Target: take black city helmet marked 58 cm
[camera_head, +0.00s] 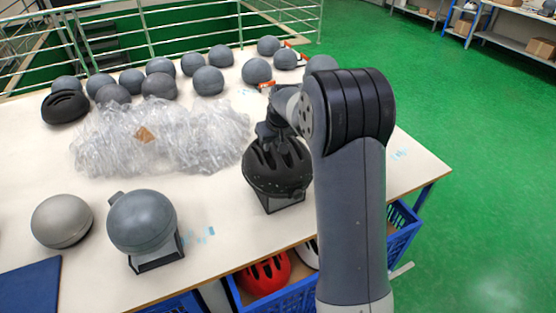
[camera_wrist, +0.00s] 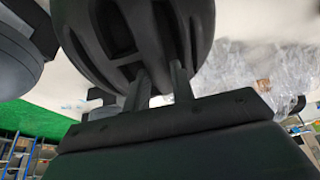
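A black vented helmet (camera_head: 277,172) sits on a dark stand (camera_head: 286,203) near the right part of the table. My gripper (camera_head: 272,128) is at the top of this helmet, coming from above. In the wrist view the helmet (camera_wrist: 135,35) fills the top middle, and the two fingers of my gripper (camera_wrist: 158,78) reach up to its vented shell with a gap between them. The fingertips overlap the shell, so I cannot tell whether they are clamped on it. No 58 cm mark is legible.
The white table (camera_head: 225,255) also holds clear plastic wrap (camera_head: 185,135), another black helmet (camera_head: 65,106), several grey helmets at the back, and two grey ones (camera_head: 62,220) (camera_head: 142,220) in front. Blue crates (camera_head: 290,298) with a red helmet (camera_head: 264,275) stand below. Green floor is free at right.

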